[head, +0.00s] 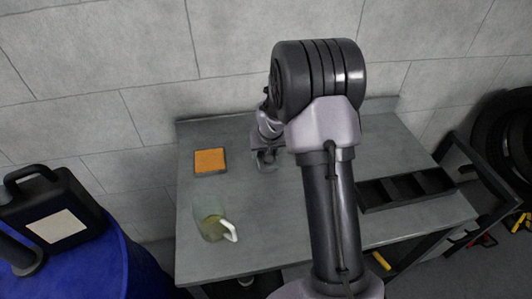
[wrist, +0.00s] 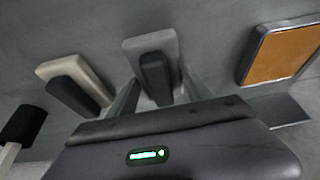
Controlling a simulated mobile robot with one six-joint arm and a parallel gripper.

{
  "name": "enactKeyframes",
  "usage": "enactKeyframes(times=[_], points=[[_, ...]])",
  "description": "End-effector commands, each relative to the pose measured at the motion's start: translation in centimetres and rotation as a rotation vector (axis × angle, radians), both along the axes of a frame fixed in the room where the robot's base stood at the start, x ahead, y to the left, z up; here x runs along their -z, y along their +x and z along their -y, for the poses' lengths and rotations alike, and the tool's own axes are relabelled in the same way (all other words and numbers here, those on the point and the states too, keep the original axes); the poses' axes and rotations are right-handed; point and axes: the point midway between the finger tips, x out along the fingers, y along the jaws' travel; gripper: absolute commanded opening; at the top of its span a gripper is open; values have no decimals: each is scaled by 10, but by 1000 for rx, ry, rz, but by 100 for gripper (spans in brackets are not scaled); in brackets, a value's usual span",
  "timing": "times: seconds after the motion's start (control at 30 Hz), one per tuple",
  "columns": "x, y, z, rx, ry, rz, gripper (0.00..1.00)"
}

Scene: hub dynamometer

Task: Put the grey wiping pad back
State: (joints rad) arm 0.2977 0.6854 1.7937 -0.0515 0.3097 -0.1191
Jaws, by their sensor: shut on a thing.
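The grey wiping pad (wrist: 137,47) shows in the wrist view as a pale grey block with a dark handle (wrist: 154,75). My gripper (wrist: 157,92) has its two fingers on either side of that handle and is shut on the pad. I cannot tell whether the pad touches the table. In the head view my gripper (head: 266,160) is low over the back middle of the table, right of the orange-topped tray; the pad cannot be made out there. A beige pad (wrist: 98,80) with a dark handle lies just left of the grey one in the wrist view.
The orange-topped tray (head: 210,161) is on the table (head: 270,245) at the back left, also in the wrist view (wrist: 285,50). A clear jug (head: 211,227) stands at the front left. A black compartment tray (head: 405,188) is at the right. A black-headed tool (wrist: 22,124) lies far left.

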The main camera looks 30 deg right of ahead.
Motion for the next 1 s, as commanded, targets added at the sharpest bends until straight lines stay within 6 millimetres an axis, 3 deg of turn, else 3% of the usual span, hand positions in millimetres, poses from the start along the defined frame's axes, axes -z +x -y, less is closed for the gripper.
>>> enactKeyframes(times=[0.07,0.1,0.2,0.47,0.57,0.83,1.0], points=[[4,0,0,0,0,0,21],[4,0,0,0,0,0,63],[3,0,0,0,0,0,81],[3,0,0,0,0,0,81],[-6,-1,0,0,0,0,81],[-77,-28,-8,-1,-1,2,81],[-105,-41,-12,0,0,0,81]])
